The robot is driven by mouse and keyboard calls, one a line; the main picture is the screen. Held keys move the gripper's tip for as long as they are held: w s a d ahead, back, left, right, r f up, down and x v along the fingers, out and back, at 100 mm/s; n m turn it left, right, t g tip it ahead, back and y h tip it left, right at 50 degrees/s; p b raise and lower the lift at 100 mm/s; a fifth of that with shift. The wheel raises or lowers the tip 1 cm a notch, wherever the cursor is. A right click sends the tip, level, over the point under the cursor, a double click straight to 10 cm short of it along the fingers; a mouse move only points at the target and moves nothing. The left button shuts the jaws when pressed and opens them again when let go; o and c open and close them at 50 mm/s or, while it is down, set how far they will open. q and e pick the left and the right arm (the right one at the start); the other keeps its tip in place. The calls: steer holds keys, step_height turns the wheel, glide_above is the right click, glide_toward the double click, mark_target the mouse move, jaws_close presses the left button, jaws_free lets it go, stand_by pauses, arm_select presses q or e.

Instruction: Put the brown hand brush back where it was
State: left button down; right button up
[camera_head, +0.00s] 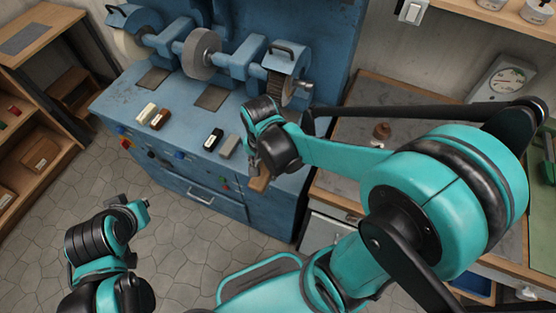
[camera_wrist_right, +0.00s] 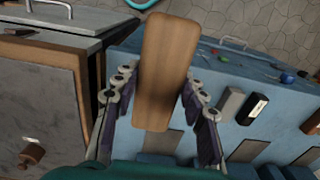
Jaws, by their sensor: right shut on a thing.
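The brown hand brush shows as a plain wooden block (camera_wrist_right: 166,70) in the right wrist view. My right gripper (camera_wrist_right: 158,118) is shut on it, with fingers on both sides. In the head view only a small end of the brush (camera_head: 260,184) shows below my right gripper (camera_head: 256,168), over the front right part of the blue machine bench (camera_head: 188,183). Bristles are not seen. My left gripper (camera_head: 135,210) is at the lower left above the floor, apart from everything; its fingers are not clear.
Grinding wheels (camera_head: 201,54) stand at the back of the blue bench. White and brown bars (camera_head: 159,118), and black and grey blocks (camera_head: 213,139), lie on its top. To the right is a grey-topped bench (camera_head: 350,140) with a small brown knobbed object (camera_head: 381,130).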

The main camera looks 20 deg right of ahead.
steer(key=w+d+f+b, duration=0.1)
steer(key=w+d+f, duration=0.2)
steer(key=w+d+f+b, duration=0.2)
steer(key=w+d+f, duration=0.1)
steer(key=w+d, duration=0.1)
steer(key=shift+w+d+f, duration=0.2)
steer(key=shift+w+f, duration=0.05)
steer(key=shift+f, duration=0.05)
steer(key=shift+f+b, duration=0.9)
steer(key=shift+f, duration=1.05)
steer(key=shift+f, duration=0.15)
steer(key=o, duration=1)
